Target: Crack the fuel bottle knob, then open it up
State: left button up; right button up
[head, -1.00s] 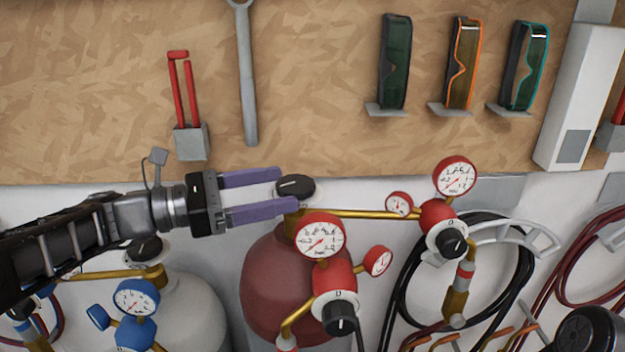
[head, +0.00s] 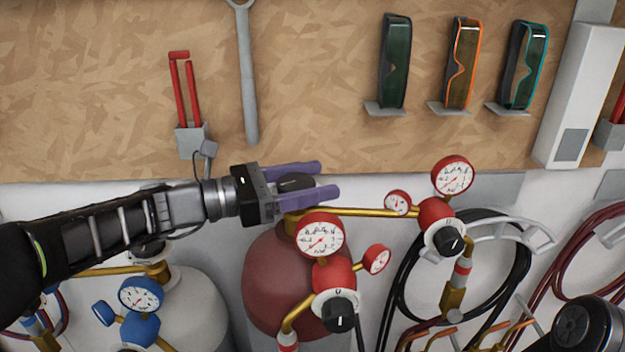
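The red fuel bottle (head: 275,270) stands under the board, left of centre, with a black knob (head: 295,182) on top of its brass valve. My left gripper (head: 325,180) has its two purple fingers apart, one on the far side of the knob and one on the near side. The knob lies between them, partly hidden by the near finger. I cannot tell whether either finger touches it. A red regulator with a large gauge (head: 320,237) and a black dial (head: 339,314) sits in front of the bottle.
A second red regulator (head: 437,212) joins the brass pipe (head: 370,212) at right. A pale bottle (head: 190,305) with a blue regulator (head: 140,325) stands at lower left. Goggles (head: 395,65) and a wrench (head: 246,80) hang on the board behind. Coiled hoses hang at right.

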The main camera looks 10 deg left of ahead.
pick_arm(q)
jog(key=c, duration=1)
jog(key=shift+w+a+f+n+t+y+b, duration=0.1)
jog(key=shift+f+n+t+y+b, duration=0.05)
jog(key=shift+n+t+y+b, duration=0.9)
jog(key=n+t+y+b, duration=0.1)
jog(key=b, duration=0.2)
jog(key=n+t+y+b, duration=0.2)
jog(key=b, duration=0.1)
jog(key=a+n+t+y+b, duration=0.1)
jog(key=t+y+b, duration=0.1)
jog(key=b, duration=0.1)
jog(key=shift+w+f+n+y, duration=0.15)
jog(key=shift+w+n+y, duration=0.1)
jog(key=shift+w+n, duration=0.15)
jog(key=shift+a+r+n+t+y+b, duration=0.1)
jog(key=shift+r+n+t+y+b, duration=0.2)
jog(key=shift+y+b, duration=0.4)
jog(key=o, duration=1.4)
